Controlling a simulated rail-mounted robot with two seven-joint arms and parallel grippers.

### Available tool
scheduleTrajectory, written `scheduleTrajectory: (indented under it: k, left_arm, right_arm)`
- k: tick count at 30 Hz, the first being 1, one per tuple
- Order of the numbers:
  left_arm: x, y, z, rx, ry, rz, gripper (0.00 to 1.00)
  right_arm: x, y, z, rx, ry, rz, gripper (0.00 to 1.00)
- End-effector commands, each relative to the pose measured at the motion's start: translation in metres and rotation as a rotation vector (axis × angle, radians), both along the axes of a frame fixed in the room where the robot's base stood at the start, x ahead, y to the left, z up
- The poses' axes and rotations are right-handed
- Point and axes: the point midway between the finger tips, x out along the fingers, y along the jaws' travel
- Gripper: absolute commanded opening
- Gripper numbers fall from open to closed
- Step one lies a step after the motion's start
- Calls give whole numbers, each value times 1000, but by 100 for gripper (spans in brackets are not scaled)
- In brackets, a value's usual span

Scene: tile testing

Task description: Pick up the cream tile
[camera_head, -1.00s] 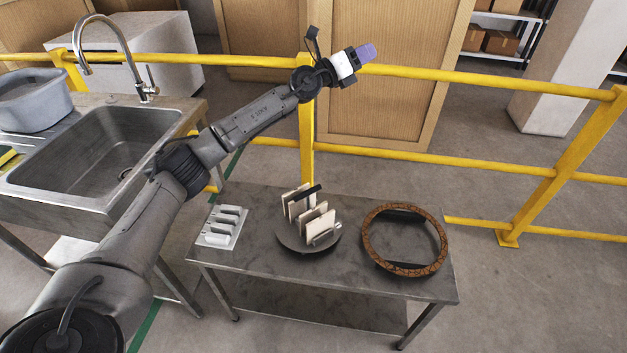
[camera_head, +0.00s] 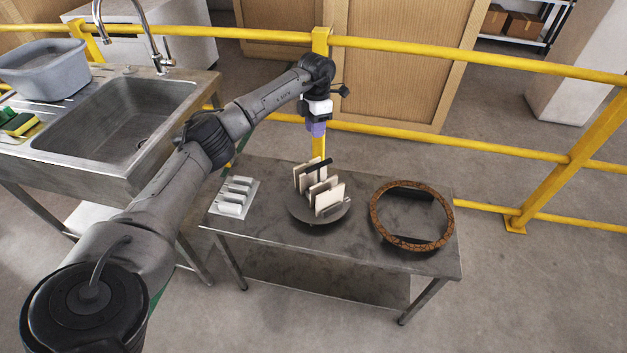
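Several cream tiles (camera_head: 329,197) stand on edge, leaning, in a dark round holder (camera_head: 306,214) on the metal table. A dark bar lies across the upper part of the tiles. My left gripper (camera_head: 317,130) hangs above and behind the tiles, pointing down, with purple fingertips apart from them. It is too small here to tell whether its fingers are open or shut, and I see nothing held in it. My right gripper is out of view.
A white slotted rack (camera_head: 233,197) stands left of the holder on the table (camera_head: 270,239). A brown ring-shaped object (camera_head: 446,236) lies to the right. A yellow railing (camera_head: 480,57) runs behind the table. A sink (camera_head: 120,125) is at left.

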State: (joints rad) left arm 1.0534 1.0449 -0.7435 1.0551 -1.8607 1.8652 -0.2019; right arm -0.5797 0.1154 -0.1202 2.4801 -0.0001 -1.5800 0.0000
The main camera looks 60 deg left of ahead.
Motion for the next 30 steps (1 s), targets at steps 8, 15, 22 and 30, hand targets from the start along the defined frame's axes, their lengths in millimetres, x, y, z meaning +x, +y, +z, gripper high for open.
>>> scheduleTrajectory:
  k: [8, 15, 22, 30]
  left_arm:
    - [-8, -5, -43, -5, 18, -18, 28]
    - [-11, -10, -75, -5, 16, -18, 28]
    - [-12, -11, -84, -5, 14, -17, 28]
    - [-13, -12, -105, -6, 15, -18, 28]
  right_arm:
    - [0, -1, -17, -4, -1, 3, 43]
    - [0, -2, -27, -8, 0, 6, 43]
    - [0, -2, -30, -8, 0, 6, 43]
    - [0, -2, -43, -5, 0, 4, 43]
